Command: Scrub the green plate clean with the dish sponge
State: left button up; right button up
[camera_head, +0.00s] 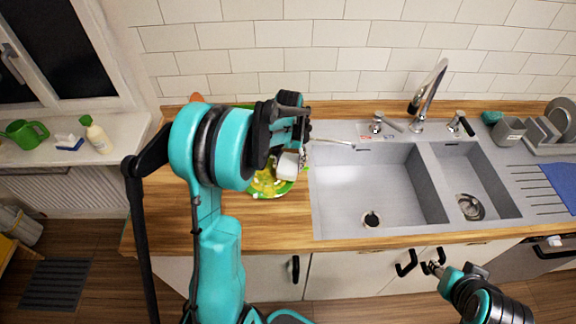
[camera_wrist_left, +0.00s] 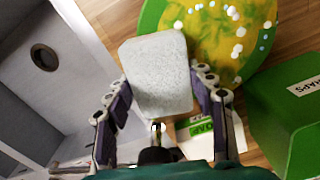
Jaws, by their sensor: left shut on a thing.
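The green plate (camera_wrist_left: 148,18) lies on the wooden counter, its middle covered with yellow smears and white and pale blue foam spots in the left wrist view. In the head view the plate (camera_head: 262,189) shows partly behind my left arm, left of the sink. My left gripper (camera_wrist_left: 160,103) is shut on the pale grey-white dish sponge (camera_wrist_left: 157,62), which overlaps the plate's edge in the wrist view. The sponge also shows in the head view (camera_head: 288,166). I cannot tell whether it touches the plate. My right gripper (camera_head: 432,267) is low in front of the cabinet, its fingers too small to judge.
A double sink (camera_head: 375,180) with a tap (camera_head: 428,90) is right of the plate. A green box (camera_wrist_left: 285,115) and a white labelled item (camera_wrist_left: 198,133) stand close to the left gripper. Dish racks (camera_head: 545,140) stand at far right. Bare counter (camera_head: 165,210) shows at left.

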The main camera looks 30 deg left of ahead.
aim_at(289, 163)
pick_arm(q)
jog(key=shift+s+r, duration=0.1)
jog(key=shift+r, duration=0.5)
jog(key=shift+w+d+r+p, duration=0.1)
jog(key=shift+w+r+p, duration=0.1)
jog(key=shift+r+p, duration=0.85)
jog(key=shift+s+r+p, duration=0.1)
jog(key=shift+r+p, duration=0.35)
jog(key=shift+r, duration=0.4)
